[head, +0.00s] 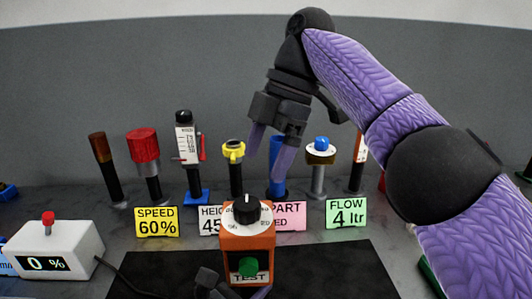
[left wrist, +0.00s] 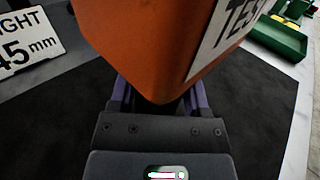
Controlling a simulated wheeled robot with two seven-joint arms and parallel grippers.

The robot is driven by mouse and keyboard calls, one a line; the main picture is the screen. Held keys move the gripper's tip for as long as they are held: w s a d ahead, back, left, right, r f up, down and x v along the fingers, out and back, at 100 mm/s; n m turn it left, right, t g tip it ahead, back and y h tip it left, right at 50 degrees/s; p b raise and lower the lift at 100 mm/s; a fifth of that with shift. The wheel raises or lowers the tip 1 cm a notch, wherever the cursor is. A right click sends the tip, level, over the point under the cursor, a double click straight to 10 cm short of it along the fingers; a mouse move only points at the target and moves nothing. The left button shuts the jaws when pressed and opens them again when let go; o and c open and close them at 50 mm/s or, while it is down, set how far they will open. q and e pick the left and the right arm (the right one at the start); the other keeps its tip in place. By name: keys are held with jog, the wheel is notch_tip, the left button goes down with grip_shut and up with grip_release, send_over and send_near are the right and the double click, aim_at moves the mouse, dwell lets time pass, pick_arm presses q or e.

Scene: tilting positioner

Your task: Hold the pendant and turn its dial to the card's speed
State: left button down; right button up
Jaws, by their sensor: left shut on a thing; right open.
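The orange pendant (head: 233,244) stands upright over the black mat, with a black dial (head: 246,208) on a white scale on top and a green button above the word TEST. The dial's scale marks are too small to read. My left gripper (head: 236,290) is shut on the pendant's lower end; the left wrist view shows the orange body (left wrist: 150,45) between its purple fingers (left wrist: 158,100). My right gripper (head: 270,150) is open and empty, above and beyond the dial, pointing down. The yellow card (head: 157,222) reads SPEED 60%. The white display box (head: 50,247) reads 0 %.
A row of upright tools (head: 186,150) in holders stands at the back. A pink PART card (head: 290,217) and a green FLOW 4 ltr card (head: 346,214) stand right of the pendant; a HEIGHT card (head: 209,221) is partly hidden behind it. A cable runs from the display box across the mat (head: 340,270).

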pick_arm(q)
grip_release()
